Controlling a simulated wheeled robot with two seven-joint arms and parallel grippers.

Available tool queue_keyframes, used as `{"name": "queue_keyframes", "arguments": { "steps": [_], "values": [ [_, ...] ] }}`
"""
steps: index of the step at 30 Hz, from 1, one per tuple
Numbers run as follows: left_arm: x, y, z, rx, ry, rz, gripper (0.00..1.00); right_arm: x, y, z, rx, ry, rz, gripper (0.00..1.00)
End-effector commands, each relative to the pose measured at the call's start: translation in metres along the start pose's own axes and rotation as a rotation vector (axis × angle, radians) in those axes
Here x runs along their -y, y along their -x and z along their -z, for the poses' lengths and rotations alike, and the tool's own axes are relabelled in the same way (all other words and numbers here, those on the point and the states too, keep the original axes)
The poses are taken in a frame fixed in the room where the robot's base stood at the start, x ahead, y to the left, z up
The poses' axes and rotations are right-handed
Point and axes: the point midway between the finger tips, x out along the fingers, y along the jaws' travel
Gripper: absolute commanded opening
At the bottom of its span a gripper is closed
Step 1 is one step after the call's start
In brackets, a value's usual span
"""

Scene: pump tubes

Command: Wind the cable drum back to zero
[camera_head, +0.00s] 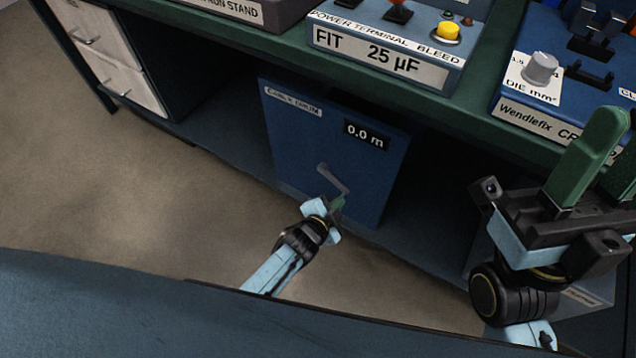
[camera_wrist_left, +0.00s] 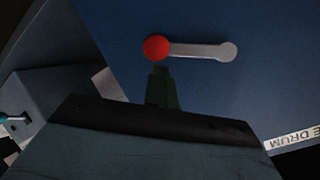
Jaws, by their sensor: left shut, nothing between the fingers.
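The cable drum (camera_head: 290,140) is a blue box on the shelf under the bench, and its display (camera_head: 366,136) reads 0.0 m. A grey crank arm (camera_head: 333,179) is on its front. In the left wrist view the crank (camera_wrist_left: 200,50) lies nearly level, with a red knob (camera_wrist_left: 156,48) at its left end. My left gripper (camera_head: 338,203) is shut and empty at the crank's lower end. In the left wrist view its fingertips (camera_wrist_left: 160,72) are just below the knob; I cannot tell whether they touch. My right gripper (camera_head: 606,140) is raised at the right, fingers apart.
The green bench top carries a power terminal (camera_head: 380,62) marked 25 µF and a blue Wendlefix unit (camera_head: 520,95) with a grey knob. A drawer cabinet (camera_head: 105,55) stands at the left. The floor (camera_head: 150,190) in front is clear.

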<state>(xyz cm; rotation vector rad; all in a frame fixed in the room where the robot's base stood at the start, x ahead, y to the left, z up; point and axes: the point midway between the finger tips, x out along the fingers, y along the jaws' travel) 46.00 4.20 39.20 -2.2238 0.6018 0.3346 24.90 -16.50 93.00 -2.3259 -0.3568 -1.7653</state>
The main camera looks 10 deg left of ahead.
Motion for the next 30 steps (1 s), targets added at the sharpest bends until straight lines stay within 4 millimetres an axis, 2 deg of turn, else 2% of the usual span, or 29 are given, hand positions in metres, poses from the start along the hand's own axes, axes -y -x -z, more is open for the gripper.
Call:
{"name": "queue_keyframes", "arguments": {
  "steps": [9, 16, 17, 30],
  "values": [
    [0.006, 0.010, 0.001, 0.010, -0.001, -0.007, 0.00, 0.000, -0.014, 0.004, 0.000, 0.000, 0.000, 0.36],
    [0.004, 0.010, -0.002, 0.013, -0.001, -0.009, 0.00, 0.000, -0.013, 0.004, 0.000, 0.000, 0.000, 0.36],
    [0.004, 0.010, -0.002, 0.013, -0.001, -0.009, 0.02, 0.000, -0.013, 0.004, 0.000, 0.000, 0.000, 0.36],
    [0.003, 0.010, -0.002, 0.014, -0.001, -0.010, 0.60, 0.000, -0.013, 0.004, 0.000, 0.000, 0.000, 0.36]
  ]
}}
